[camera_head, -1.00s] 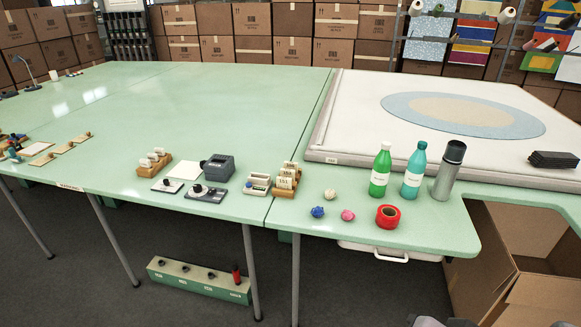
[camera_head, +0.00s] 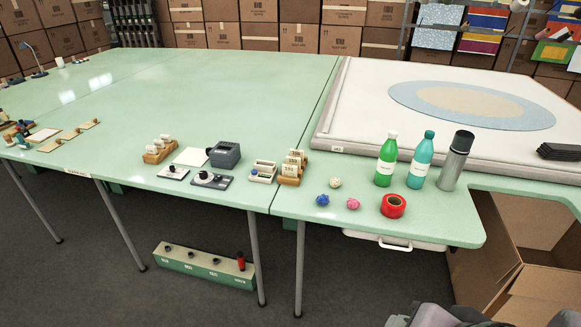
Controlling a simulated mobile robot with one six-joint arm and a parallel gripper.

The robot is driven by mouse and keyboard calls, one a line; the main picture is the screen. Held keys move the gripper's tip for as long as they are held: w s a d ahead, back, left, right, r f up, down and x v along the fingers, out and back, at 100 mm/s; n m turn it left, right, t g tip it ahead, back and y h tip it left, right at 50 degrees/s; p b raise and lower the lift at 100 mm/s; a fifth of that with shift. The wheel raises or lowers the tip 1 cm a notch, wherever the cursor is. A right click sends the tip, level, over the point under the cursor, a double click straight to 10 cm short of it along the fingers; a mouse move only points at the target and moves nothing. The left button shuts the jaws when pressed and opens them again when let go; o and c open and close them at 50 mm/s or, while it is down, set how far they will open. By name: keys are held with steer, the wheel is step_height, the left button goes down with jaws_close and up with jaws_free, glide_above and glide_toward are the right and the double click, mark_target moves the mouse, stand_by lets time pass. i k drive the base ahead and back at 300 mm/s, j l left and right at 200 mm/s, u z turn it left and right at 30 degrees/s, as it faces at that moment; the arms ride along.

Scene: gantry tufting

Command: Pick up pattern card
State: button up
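I cannot tell for sure which item is the pattern card. A wooden rack (camera_head: 291,168) holding several upright, marked white cards stands near the front edge of the green table (camera_head: 240,100), left of the round yarn balls. A second wooden holder (camera_head: 159,149) with white pieces stands further left. A flat white sheet (camera_head: 192,157) lies between that holder and a dark grey box-shaped device (camera_head: 224,154). Another pale sheet (camera_head: 42,135) lies at the far left. My gripper's fingers do not show; only a blurred grey part is at the bottom edge, right of centre.
Near the rack are a small white tray (camera_head: 263,172), a red tape roll (camera_head: 393,206), green (camera_head: 386,163) and teal (camera_head: 420,164) bottles, and a grey flask (camera_head: 456,163). A padded white frame (camera_head: 365,126) lies behind. An open cardboard box (camera_head: 530,250) stands at right.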

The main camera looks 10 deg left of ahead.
mark_target(296, 161)
steer(key=i+j+u, duration=0.2)
steer(key=i+u, duration=0.2)
steer(key=i+j+u, duration=0.1)
steer(key=i+u, duration=0.35)
steer(key=i+l+u, duration=0.1)
steer(key=i+u, duration=0.3)
steer(key=i+l+u, duration=0.25)
steer(key=i+u, duration=0.15)
steer(key=i, duration=0.15)
